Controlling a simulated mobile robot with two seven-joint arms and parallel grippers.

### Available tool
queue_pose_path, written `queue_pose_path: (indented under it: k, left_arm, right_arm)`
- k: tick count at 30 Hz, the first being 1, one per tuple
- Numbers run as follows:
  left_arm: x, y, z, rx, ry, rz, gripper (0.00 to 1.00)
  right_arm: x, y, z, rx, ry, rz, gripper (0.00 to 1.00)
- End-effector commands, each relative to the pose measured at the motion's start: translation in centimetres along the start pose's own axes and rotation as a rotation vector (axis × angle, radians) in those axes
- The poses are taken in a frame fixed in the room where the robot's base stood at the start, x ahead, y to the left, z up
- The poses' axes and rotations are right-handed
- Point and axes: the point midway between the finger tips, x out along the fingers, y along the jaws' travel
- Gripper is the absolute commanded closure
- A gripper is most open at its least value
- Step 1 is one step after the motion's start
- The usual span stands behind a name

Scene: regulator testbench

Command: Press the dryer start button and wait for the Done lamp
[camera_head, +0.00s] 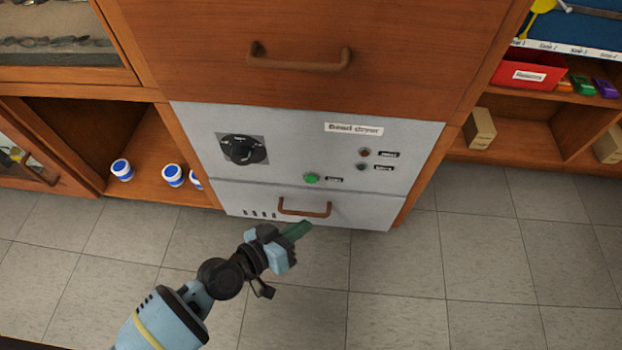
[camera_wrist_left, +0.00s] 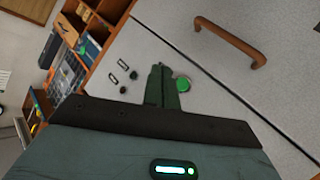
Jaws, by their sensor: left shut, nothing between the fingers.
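The bead dryer (camera_head: 290,130) is a grey panel set in a wooden cabinet. Its green start button (camera_head: 312,178) sits low on the upper panel; it also shows in the left wrist view (camera_wrist_left: 182,84). Two small lamps, the upper one reddish (camera_head: 364,152) and the lower one dark (camera_head: 361,167), sit to the right of it beside labels too small to read. My left gripper (camera_head: 306,227) is shut and empty, in front of the drawer handle in the head view. In the left wrist view its fingertips (camera_wrist_left: 160,68) appear just beside the green button; contact cannot be told.
A black dial (camera_head: 242,150) is on the panel's left. A brown drawer handle (camera_head: 304,207) sticks out below the button. Blue-and-white jars (camera_head: 173,175) stand on the left shelf. A red bin (camera_head: 528,70) and a tan box (camera_head: 480,128) are at right. The tiled floor is clear.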

Motion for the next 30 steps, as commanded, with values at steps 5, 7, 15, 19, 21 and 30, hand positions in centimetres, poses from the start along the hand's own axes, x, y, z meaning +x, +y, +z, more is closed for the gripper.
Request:
queue_pose_path:
  k: [5, 7, 15, 19, 21, 30]
  left_arm:
    - [1.3, -0.9, -0.9, 0.0, 0.002, -0.001, 1.0]
    - [1.9, -1.4, -1.3, 0.0, 0.002, 0.0, 1.0]
    - [4.2, -3.1, -3.0, 0.0, 0.001, 0.001, 1.0]
    - [5.1, -3.8, -3.5, -0.001, 0.001, 0.0, 1.0]
    - [5.5, -4.0, -3.8, 0.0, 0.001, 0.0, 1.0]
    - [5.9, -4.3, -4.3, -0.001, 0.0, 0.0, 1.0]
  right_arm:
    - [0.5, 0.1, 0.3, 0.0, -0.005, 0.0, 0.64]
    - [0.7, 0.1, 0.3, 0.0, -0.004, 0.0, 0.64]
    - [1.8, 0.3, 0.1, -0.001, 0.002, 0.001, 0.64]
    - [2.3, 0.4, 0.2, -0.002, 0.001, 0.001, 0.64]
    - [2.5, 0.4, 0.3, -0.002, 0.0, 0.001, 0.64]
    - [2.6, 0.4, 0.3, -0.002, -0.001, 0.001, 0.64]
